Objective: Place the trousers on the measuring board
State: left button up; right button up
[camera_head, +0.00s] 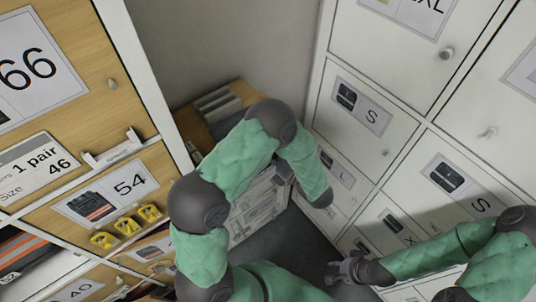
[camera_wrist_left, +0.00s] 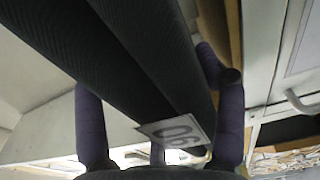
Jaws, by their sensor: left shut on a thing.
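Dark ribbed trousers (camera_wrist_left: 125,55) fill the upper middle of the left wrist view, with a small white label reading upside down, perhaps 90 (camera_wrist_left: 176,131). My left gripper (camera_wrist_left: 160,125) is shut on them, its purple fingers on both sides of the dark cloth. In the head view my left arm bends over the middle and hides that gripper; I cannot make out the trousers there. My right gripper (camera_head: 340,269) is low, right of the middle, against the dark floor, apart from the lockers; its fingers are too small to judge. I cannot make out the measuring board in either view.
A wooden shelf unit (camera_head: 60,100) with numbered labels and yellow items (camera_head: 127,226) stands at the left. White lockers (camera_head: 385,95) with size labels and knobs line the right. Stacked boxes or folders (camera_head: 216,104) sit in the corner behind my left arm. Dark floor (camera_head: 290,240) shows between.

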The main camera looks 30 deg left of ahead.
pick_arm(q)
notch_tip(320, 180, down, 3)
jog(key=shift+f+b, duration=0.15)
jog(key=shift+b, duration=0.5)
jog(key=o, duration=1.2)
jog(key=shift+f, duration=0.15)
jog(key=o, duration=0.5)
jog(key=shift+o, duration=0.2)
